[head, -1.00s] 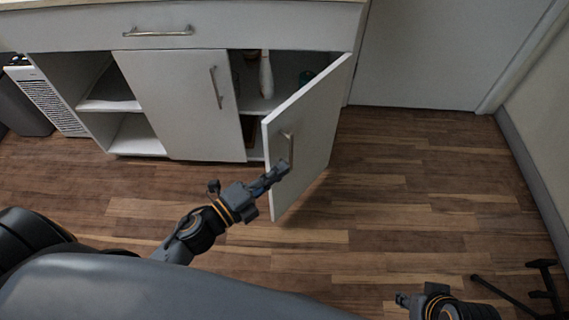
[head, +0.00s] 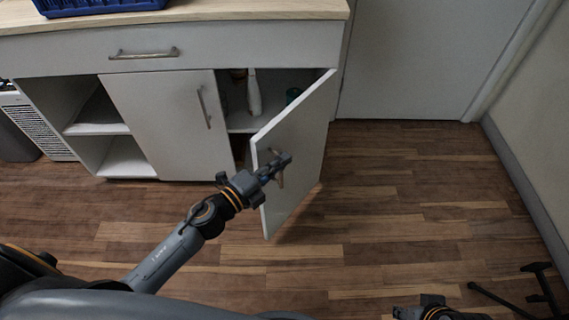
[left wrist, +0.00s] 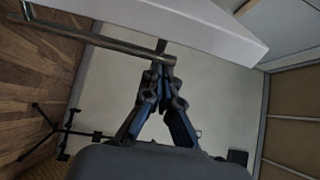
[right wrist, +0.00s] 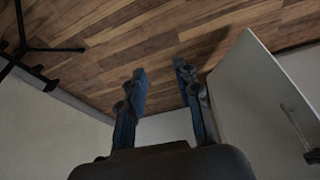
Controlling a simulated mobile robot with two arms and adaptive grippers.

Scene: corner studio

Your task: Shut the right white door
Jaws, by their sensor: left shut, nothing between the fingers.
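The right white door (head: 302,140) stands open, swung out from the cabinet toward me, in the head view. Its metal handle (head: 279,175) is on the face turned to the right. My left gripper (head: 283,160) is shut and empty, beside the handle at the door's free edge. In the left wrist view its fingertips (left wrist: 164,66) are together close to one end of the handle bar (left wrist: 100,38); I cannot tell whether they touch it. My right gripper (right wrist: 160,72) is open and empty. The door (right wrist: 252,95) also shows at the right of the right wrist view.
The left white door (head: 170,125) is shut beside open shelves (head: 125,155). A white bottle (head: 254,92) stands inside the open compartment. A blue crate (head: 100,5) sits on the wooden countertop (head: 230,12). Wood floor (head: 400,200) is clear to the right; a black stand (head: 540,285) is at lower right.

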